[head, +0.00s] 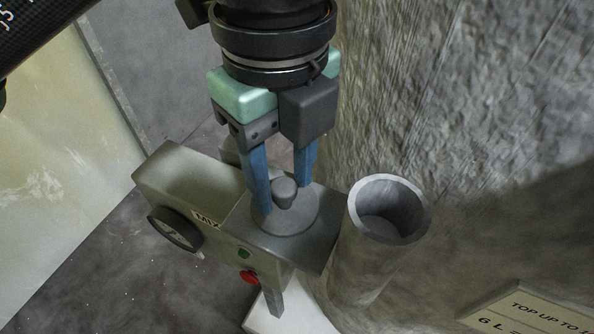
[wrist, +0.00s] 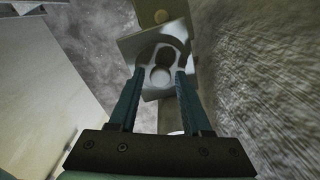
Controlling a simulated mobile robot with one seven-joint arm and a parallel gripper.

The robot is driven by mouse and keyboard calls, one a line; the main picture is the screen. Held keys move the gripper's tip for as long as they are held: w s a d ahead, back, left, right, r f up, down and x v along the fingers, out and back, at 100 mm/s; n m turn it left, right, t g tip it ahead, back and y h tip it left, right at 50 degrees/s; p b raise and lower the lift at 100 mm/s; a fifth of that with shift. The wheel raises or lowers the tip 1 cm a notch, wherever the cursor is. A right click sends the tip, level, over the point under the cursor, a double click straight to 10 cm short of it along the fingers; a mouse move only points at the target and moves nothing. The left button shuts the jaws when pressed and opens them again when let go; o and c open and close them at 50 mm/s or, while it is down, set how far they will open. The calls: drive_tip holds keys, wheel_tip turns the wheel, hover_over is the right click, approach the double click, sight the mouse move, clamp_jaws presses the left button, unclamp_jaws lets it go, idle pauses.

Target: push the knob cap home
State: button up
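The knob cap, a round grey disc (head: 301,218) with a small rounded knob (head: 285,190), sits on the top of a grey box marked MIX (head: 318,246). In the wrist view the disc and the knob (wrist: 160,76) show just beyond and between the fingertips. My gripper (head: 283,198) has two blue fingers pointing down, one on each side of the knob, apart and with a gap to it. It also shows open in the wrist view (wrist: 159,74). Whether the fingertips touch the disc, and whether the disc is flush, I cannot tell.
The box front carries a dark dial (head: 176,229), a green button (head: 243,254) and a red button (head: 249,277). An open grey cylinder (head: 358,272) stands close at its right. A rough wall (head: 470,90) rises behind. A lettered sign (head: 530,312) is at the lower right.

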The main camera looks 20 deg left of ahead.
sight(284, 186)
clamp_jaws()
drive_tip(key=shift+r, duration=0.1)
wheel_tip(284, 186, up, 3)
drive_tip(key=p, duration=0.4)
drive_tip(key=shift+r, duration=0.2)
drive_tip(key=shift+f, duration=0.1)
drive_tip(key=shift+f, duration=0.1)
